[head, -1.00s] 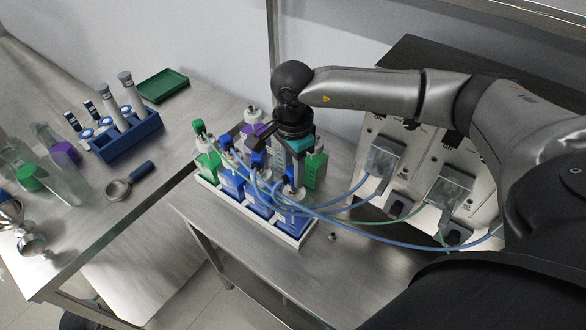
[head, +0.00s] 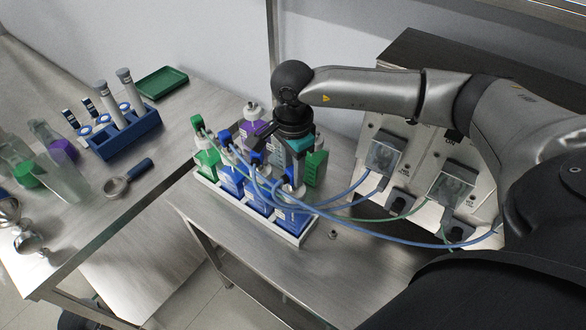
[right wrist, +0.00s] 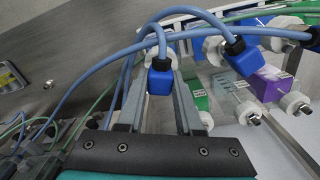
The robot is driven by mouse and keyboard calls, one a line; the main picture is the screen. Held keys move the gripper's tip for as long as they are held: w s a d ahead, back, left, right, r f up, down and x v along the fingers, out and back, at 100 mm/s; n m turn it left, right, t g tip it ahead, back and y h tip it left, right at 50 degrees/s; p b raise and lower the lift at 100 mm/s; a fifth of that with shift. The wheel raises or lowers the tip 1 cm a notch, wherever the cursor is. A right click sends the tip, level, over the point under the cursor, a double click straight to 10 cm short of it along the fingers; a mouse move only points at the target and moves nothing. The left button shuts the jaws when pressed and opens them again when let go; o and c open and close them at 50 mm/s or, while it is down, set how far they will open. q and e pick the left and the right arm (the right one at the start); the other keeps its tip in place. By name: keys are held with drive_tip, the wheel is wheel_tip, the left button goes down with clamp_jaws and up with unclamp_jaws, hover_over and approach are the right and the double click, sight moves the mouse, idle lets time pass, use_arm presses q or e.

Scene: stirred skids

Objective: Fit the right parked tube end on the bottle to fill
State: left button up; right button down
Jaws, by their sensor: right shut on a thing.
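My right gripper (head: 293,160) is over the crowded bottle tray, pointing down among the bottle tops. In the right wrist view its jaws are shut on a blue tube end (right wrist: 160,79), with a blue tube (right wrist: 157,40) arching out of its top. A second blue tube end (right wrist: 244,62) is to the right in that view, apart from the jaws. The bottles stand close together: blue ones (head: 231,178), a green one (head: 207,160) and a purple one among them. Whether the held end touches a bottle is hidden. My left gripper is not in view.
The white tray (head: 248,211) sits on a steel bench. Blue and green tubes run right to the pump units (head: 383,157). A blue rack (head: 128,138) with tubes, a green tray (head: 162,84) and a strainer-like tool (head: 128,177) are on the left bench.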

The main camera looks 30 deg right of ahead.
drive_tip(key=shift+f, duration=0.2)
idle(0.4)
drive_tip(key=shift+c, duration=0.9)
unclamp_jaws()
drive_tip(key=shift+r, duration=0.1)
drive_tip(key=shift+r+p, duration=2.4)
drive_tip(key=shift+r, duration=1.55)
drive_tip(key=shift+s+f, duration=0.1)
